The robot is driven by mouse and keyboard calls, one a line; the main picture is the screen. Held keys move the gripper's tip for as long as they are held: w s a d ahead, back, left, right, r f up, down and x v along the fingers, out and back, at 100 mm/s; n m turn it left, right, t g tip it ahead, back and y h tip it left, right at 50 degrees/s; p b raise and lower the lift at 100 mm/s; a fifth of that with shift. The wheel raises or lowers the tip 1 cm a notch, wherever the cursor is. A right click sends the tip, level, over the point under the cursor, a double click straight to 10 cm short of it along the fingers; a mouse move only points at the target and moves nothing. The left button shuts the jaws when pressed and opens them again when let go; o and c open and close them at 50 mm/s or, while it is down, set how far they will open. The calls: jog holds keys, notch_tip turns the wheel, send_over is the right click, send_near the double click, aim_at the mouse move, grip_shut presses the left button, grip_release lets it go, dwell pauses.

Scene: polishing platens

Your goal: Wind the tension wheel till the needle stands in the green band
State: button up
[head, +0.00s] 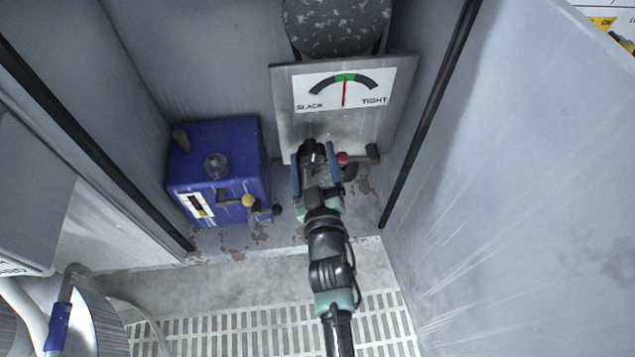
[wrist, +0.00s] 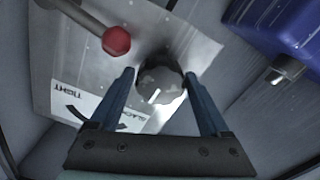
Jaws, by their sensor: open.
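The gauge (head: 343,92) on the metal plate has a dark arc marked SLACK at left and TIGHT at right. The green band (head: 345,77) is at the top middle of the arc. The red needle (head: 344,94) stands nearly upright, its tip at the green band. The tension wheel (wrist: 160,84) is a worn grey knob with a white mark; in the head view my gripper hides it. My gripper (head: 315,158) is open in front of the plate. In the wrist view its blue fingers (wrist: 158,76) stand on either side of the wheel; I cannot tell whether they touch it.
A lever with a red ball (wrist: 116,40) sits close right of my gripper in the head view. A blue box (head: 218,172) with a yellow-knobbed lever stands to the left. A speckled grey cylinder (head: 336,25) is above the gauge. Cabinet walls close in both sides.

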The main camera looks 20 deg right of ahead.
jog(key=p+v, duration=0.3)
jog(key=v, duration=0.9)
jog(key=shift+s, duration=0.1)
